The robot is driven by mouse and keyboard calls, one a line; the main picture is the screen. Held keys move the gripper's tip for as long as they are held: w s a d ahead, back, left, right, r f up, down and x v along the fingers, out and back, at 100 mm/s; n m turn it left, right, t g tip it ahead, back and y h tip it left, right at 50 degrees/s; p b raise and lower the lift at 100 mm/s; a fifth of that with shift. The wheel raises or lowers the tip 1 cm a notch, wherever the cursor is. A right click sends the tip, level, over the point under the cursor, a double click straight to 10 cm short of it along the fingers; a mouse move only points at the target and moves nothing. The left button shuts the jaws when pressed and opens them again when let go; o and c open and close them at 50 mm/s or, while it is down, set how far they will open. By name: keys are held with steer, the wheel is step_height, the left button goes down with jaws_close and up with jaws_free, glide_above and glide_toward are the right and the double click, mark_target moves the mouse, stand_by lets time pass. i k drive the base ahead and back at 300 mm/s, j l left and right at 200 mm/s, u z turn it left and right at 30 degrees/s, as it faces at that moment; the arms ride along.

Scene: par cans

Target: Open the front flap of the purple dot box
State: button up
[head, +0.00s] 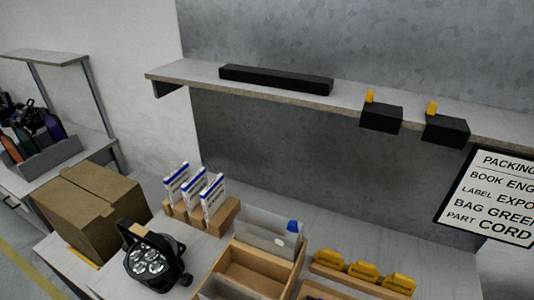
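A brown cardboard box (88,212) stands at the left, on the work surface. Its top looks closed, with a seam running across it. I see no purple dot on it, so I cannot tell whether it is the purple dot box. My gripper is not in view.
A black par can light (152,262) stands just right of the box. White-and-blue packets (195,190) stand in a wooden holder behind it. A wooden tray (254,272) and yellow items (362,270) are front right. A shelf (270,88) runs above. Bench (200,243) shows little free room.

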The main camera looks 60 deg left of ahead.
mark_target(79, 208)
steer(key=u, duration=3.55)
steer(key=i+j+z, duration=0.45)
steer(key=i+j, duration=0.15)
steer(key=i, duration=0.2)
steer(key=i+j+z, duration=0.4)
steer(key=i+j, duration=0.35)
steer(key=j, duration=0.15)
